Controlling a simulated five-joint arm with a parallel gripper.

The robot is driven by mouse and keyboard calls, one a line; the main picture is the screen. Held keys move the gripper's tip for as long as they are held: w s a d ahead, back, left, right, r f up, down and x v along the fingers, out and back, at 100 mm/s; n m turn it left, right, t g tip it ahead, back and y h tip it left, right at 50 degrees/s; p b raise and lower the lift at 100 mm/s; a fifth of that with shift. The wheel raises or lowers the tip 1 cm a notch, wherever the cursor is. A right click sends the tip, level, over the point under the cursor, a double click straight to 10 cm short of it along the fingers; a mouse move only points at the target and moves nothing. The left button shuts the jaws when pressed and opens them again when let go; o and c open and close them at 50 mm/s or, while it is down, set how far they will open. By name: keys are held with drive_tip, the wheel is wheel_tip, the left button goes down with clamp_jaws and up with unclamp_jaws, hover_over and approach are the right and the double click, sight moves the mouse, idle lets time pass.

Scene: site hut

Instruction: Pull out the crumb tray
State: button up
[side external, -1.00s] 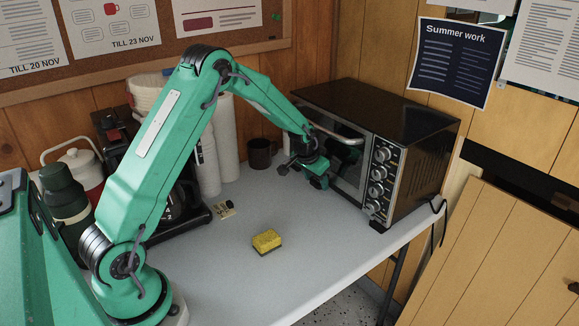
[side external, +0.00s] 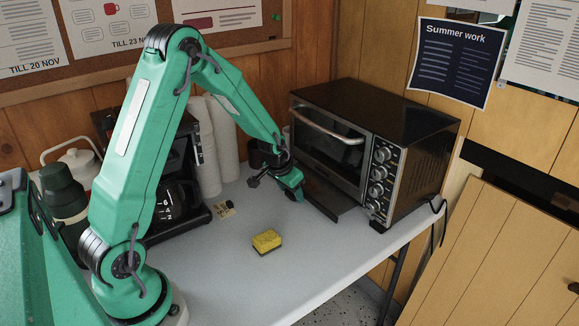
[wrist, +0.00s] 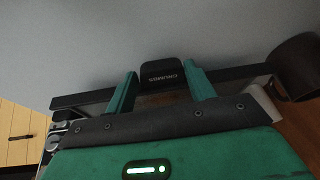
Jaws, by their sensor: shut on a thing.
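The dark crumb tray (side external: 333,202) sticks out from under the front of the black toaster oven (side external: 410,117), low over the worktop. My gripper (side external: 296,193) is at the tray's front edge. In the wrist view, the two green fingers of my gripper (wrist: 162,90) are on either side of the tray's black tab, marked CRUMBS (wrist: 162,76), and are shut on it. The tray's long dark front edge (wrist: 236,74) runs out to both sides of the tab. Part of the tray is hidden behind my gripper in the side view.
A yellow sponge (side external: 267,242) lies on the grey worktop (side external: 225,275). A dark mug (side external: 258,155) stands behind my gripper. A coffee maker (side external: 185,190) and white cup stacks (side external: 224,140) stand to the left. The worktop in front is mostly clear.

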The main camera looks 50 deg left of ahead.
drive_tip(key=s, duration=0.6)
drive_tip(key=shift+s+a, duration=0.25)
drive_tip(key=shift+s, duration=0.1)
drive_tip(key=o, duration=1.4)
drive_tip(key=shift+c, duration=0.2)
drive_tip(key=shift+d+r, duration=0.1)
drive_tip(key=shift+d, duration=0.05)
drive_tip(key=v, duration=0.7)
drive_tip(key=shift+r, duration=0.3)
drive_tip(key=shift+s+d, duration=0.1)
drive_tip(key=shift+d, duration=0.05)
